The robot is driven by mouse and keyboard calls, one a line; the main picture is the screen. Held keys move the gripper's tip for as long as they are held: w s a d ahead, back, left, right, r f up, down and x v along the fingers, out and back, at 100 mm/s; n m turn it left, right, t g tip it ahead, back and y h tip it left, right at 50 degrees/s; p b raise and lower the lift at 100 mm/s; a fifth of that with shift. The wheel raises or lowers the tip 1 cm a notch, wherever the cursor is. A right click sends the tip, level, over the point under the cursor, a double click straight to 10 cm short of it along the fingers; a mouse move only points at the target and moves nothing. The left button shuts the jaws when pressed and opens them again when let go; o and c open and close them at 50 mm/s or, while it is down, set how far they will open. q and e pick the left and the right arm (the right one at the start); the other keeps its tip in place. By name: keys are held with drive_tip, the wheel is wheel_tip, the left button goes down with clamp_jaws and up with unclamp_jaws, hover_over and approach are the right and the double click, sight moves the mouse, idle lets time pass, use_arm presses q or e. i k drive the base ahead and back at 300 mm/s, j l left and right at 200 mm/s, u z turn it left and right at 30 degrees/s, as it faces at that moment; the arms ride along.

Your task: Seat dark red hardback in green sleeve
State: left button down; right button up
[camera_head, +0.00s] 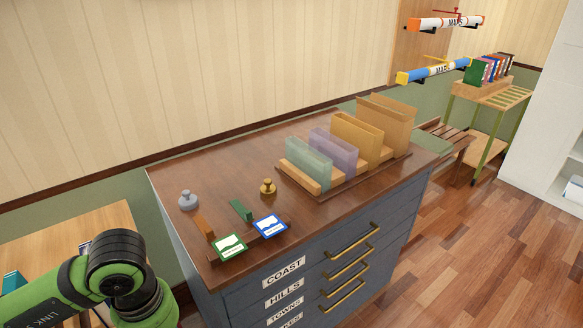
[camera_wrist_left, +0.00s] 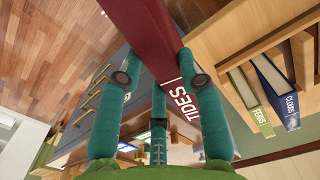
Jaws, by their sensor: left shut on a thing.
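The dark red hardback (camera_wrist_left: 147,34) is in the left wrist view, with "TIDES" in white on its spine. My left gripper (camera_wrist_left: 160,85) is shut on it, its teal fingers on either side of the spine end. The book's far end runs out of the top of that view. The translucent green sleeve (camera_head: 309,162) stands upright at the front of a row of sleeves on the cabinet in the head view. My left arm shows at the lower left of the head view, well apart from the sleeve; its gripper and the book are outside that view.
The cabinet top (camera_head: 190,165) also holds a purple sleeve (camera_head: 333,152), orange sleeves (camera_head: 356,136), brass and grey weights, and two cards. In the left wrist view, a wooden holder (camera_wrist_left: 220,32) with green (camera_wrist_left: 248,100) and blue (camera_wrist_left: 277,90) books is close beside the red book.

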sight(317, 166)
drive_tip(key=i+l, duration=0.15)
drive_tip(key=l, duration=0.2)
drive_tip(key=i+l, duration=0.15)
drive_tip(key=l, duration=0.2)
drive_tip(key=i+l, duration=0.15)
drive_tip(key=l, duration=0.2)
drive_tip(key=i+l, duration=0.15)
drive_tip(key=l, duration=0.2)
drive_tip(key=i+l, duration=0.15)
drive_tip(key=l, duration=0.25)
